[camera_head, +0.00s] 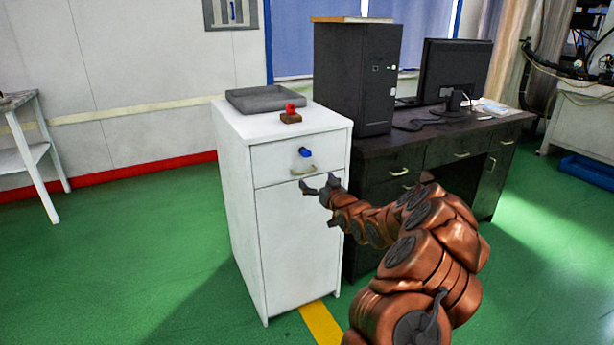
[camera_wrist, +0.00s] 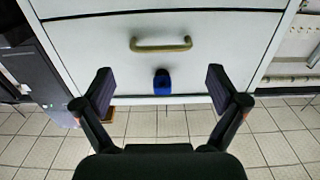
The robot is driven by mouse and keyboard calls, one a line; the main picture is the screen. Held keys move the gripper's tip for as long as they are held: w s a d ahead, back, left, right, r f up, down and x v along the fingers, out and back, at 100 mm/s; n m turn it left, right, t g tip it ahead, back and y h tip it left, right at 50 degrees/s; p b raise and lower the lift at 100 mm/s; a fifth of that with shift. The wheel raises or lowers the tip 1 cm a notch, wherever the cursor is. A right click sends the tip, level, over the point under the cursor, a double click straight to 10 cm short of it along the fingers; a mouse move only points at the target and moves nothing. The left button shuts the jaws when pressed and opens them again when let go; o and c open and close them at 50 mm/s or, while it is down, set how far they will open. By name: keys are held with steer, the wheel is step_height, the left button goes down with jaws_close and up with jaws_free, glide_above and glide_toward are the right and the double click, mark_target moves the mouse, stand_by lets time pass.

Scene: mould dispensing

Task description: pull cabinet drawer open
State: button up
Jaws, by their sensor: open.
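The white cabinet (camera_head: 262,235) stands left of the dark desk. Its top drawer (camera_head: 272,163) looks shut, its front in line with the cabinet. The drawer has a curved brass-coloured handle (camera_head: 303,171) and a blue knob-like lock (camera_head: 305,152) above it. My gripper (camera_head: 318,185) is open and empty, just in front of the cabinet and slightly below the handle in the head view. In the wrist view, which looks upside down, the handle (camera_wrist: 161,44) lies beyond the fingertips (camera_wrist: 160,76), and the blue lock (camera_wrist: 162,82) shows between the fingers. The fingers appear apart from the handle.
On the cabinet top are a grey tray (camera_head: 268,97) and a small brown block with a red part (camera_head: 291,115). The dark desk (camera_head: 440,145) with a computer tower (camera_head: 356,75) and monitor (camera_head: 452,70) stands close on the right. Green floor (camera_head: 150,240) is free at left.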

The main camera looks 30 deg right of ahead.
mark_target(306, 172)
steer(key=shift+w+d, duration=0.15)
steer(key=shift+w, duration=1.65)
steer(key=shift+w+d, duration=0.1)
steer(key=shift+w, duration=1.65)
steer(key=shift+c, duration=0.4)
